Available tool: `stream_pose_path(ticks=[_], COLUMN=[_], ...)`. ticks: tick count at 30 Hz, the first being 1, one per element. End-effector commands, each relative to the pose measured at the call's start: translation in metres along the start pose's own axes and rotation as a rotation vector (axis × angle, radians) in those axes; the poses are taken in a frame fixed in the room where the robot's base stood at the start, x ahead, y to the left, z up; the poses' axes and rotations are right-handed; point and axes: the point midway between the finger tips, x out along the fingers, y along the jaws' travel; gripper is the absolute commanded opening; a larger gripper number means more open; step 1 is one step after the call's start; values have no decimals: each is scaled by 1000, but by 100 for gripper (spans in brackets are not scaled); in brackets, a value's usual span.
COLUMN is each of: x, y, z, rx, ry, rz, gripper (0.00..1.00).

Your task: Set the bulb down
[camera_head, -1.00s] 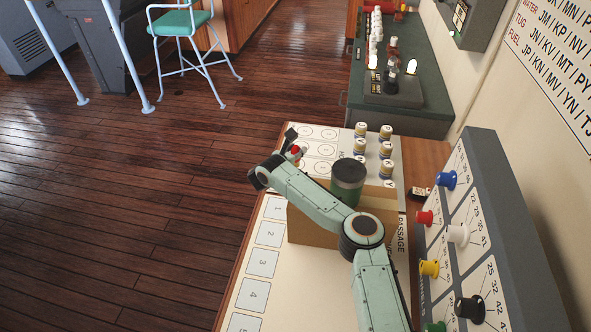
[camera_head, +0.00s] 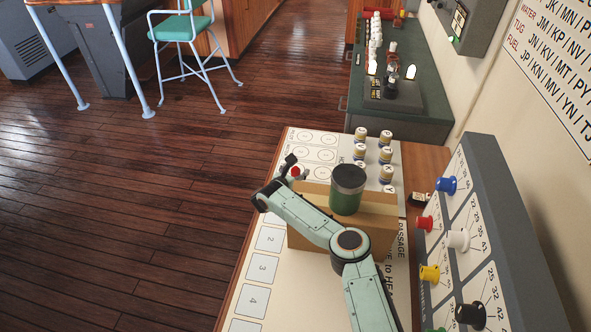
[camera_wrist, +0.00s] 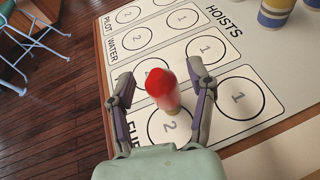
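The red bulb (camera_wrist: 162,86) is between my gripper's fingers in the wrist view. It is slightly blurred and leans a little, its narrow pale base over a printed circle marked 2 in the FUEL row. I cannot tell whether the base touches the sheet. My gripper (camera_wrist: 160,82) has its fingers apart, with a visible gap on each side of the bulb. In the head view the bulb (camera_head: 295,172) is a small red spot at my gripper (camera_head: 292,167), near the left edge of the printed board (camera_head: 318,157); the gripper partly hides it.
A wooden box (camera_head: 310,235) bearing a green jar (camera_head: 348,190) stands right beside my arm. Several striped lettered cylinders (camera_head: 360,154) stand behind. A grey panel with coloured knobs (camera_head: 458,239) is at the right. Numbered squares (camera_head: 262,268) lie clear in front.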

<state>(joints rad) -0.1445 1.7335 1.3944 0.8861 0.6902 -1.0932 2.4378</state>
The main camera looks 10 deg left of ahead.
Motion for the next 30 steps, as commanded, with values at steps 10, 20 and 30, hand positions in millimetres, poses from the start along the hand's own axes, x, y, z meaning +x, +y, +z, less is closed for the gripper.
stream_pose_path(ticks=[10, 20, 30], x=[-6, -67, -115], y=[0, 1, 1], z=[2, 0, 2], rx=[1, 3, 2], ry=[4, 8, 0], rz=[1, 5, 5], gripper=[55, 55, 55])
